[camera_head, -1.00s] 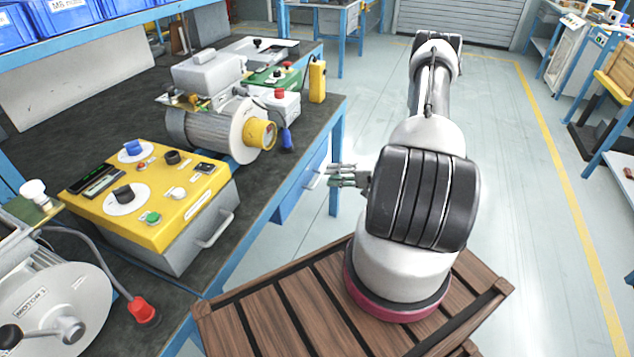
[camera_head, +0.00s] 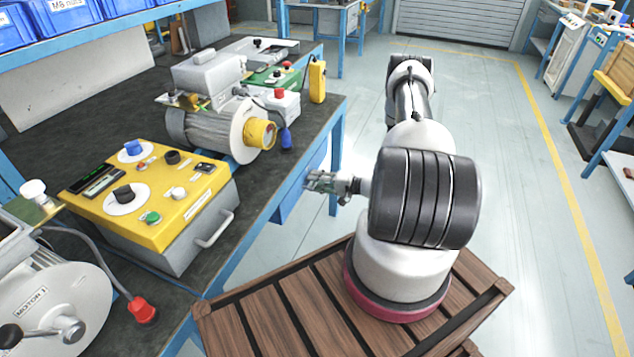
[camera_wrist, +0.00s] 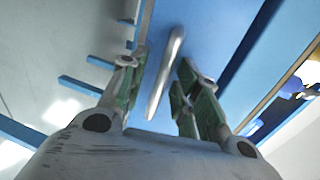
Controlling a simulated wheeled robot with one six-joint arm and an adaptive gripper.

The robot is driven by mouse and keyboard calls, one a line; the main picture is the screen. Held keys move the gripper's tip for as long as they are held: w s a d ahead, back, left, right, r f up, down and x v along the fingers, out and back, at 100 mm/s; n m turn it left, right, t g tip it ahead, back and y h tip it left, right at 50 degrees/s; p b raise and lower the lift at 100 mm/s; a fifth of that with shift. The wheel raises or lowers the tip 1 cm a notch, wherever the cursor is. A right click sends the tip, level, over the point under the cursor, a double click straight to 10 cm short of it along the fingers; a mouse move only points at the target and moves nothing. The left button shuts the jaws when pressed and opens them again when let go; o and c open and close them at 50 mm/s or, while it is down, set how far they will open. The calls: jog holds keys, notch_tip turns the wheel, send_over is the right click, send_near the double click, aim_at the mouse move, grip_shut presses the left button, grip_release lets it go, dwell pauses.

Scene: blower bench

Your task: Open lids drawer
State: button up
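The blue drawer (camera_head: 287,207) is under the workbench, on the side facing me in the head view. Its front also shows in the wrist view (camera_wrist: 205,50), with a pale bar handle (camera_wrist: 166,75). My gripper (camera_head: 312,181) is beside the drawer front in the head view and hides the handle there. In the wrist view my gripper (camera_wrist: 158,75) is open, with one finger on each side of the handle. I cannot tell whether the fingers touch it. The drawer's label is not visible.
The workbench top (camera_head: 280,180) carries a yellow control box (camera_head: 165,195) and a motor (camera_head: 215,130) above the drawer. A blue bench leg (camera_head: 337,150) stands just beyond my gripper. The floor (camera_head: 530,230) to the right is clear.

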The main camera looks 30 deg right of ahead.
grip_shut()
jog(key=f+v, duration=0.2)
jog(key=v, duration=0.8)
jog(key=f+v, duration=0.2)
jog(key=v, duration=0.9)
jog(key=shift+s+d, duration=0.35)
jog(key=shift+s, duration=0.25)
grip_release()
jog(key=v, duration=1.2)
